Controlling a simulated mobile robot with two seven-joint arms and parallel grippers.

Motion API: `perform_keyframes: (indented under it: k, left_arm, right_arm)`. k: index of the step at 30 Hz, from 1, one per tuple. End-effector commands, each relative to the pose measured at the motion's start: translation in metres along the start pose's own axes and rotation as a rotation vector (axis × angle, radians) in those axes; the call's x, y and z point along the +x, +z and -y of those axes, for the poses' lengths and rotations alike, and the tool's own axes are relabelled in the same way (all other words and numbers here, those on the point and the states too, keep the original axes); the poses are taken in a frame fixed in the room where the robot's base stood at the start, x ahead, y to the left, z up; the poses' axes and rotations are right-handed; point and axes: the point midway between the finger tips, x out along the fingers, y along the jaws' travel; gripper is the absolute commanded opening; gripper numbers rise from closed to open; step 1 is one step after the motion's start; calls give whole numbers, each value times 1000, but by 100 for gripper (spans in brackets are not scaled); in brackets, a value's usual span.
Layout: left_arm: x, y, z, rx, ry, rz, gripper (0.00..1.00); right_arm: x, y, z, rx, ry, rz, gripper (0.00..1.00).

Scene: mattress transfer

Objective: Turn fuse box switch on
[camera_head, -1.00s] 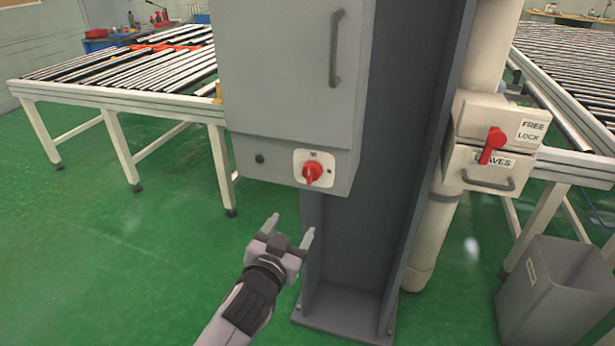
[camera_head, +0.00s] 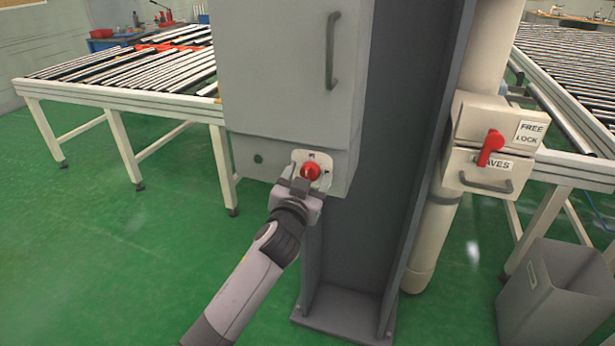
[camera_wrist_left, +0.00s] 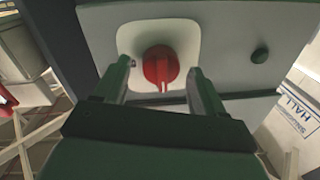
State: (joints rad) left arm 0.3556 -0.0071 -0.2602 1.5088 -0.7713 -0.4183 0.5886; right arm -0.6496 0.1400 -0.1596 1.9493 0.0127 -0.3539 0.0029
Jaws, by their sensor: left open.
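The fuse box (camera_head: 290,75) is a grey cabinet on a dark steel column. Its red rotary switch (camera_head: 311,171) sits on a white plate at the lower right of its front. My left gripper (camera_head: 303,176) is at the switch, its fingers partly hidden in the head view. In the left wrist view the open fingers (camera_wrist_left: 160,85) lie on either side of the red knob (camera_wrist_left: 160,66), with a gap on both sides. The knob's pointer faces down in that view. My right gripper is not in view.
A grey box with a red lever (camera_head: 491,147) and FREE/LOCK labels is on a pipe at the right. A grey bin (camera_head: 555,295) stands on the floor below it. A roller table (camera_head: 120,95) is behind at the left. Green floor at the left is clear.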

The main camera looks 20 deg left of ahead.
Motion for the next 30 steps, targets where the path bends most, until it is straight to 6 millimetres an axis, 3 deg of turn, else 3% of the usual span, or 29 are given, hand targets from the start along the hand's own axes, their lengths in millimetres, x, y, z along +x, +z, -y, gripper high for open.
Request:
perform_keyframes:
  k: [11,15,16,30]
  left_arm:
    - [3,0,0,-1,0,0,67]
    - [3,0,0,-1,0,0,22]
    - [3,0,0,-1,0,0,14]
    - [3,1,0,95,-2,-7,14]
  right_arm:
    - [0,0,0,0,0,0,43]
    - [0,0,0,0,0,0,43]
    - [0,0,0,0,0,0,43]
    - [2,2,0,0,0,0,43]
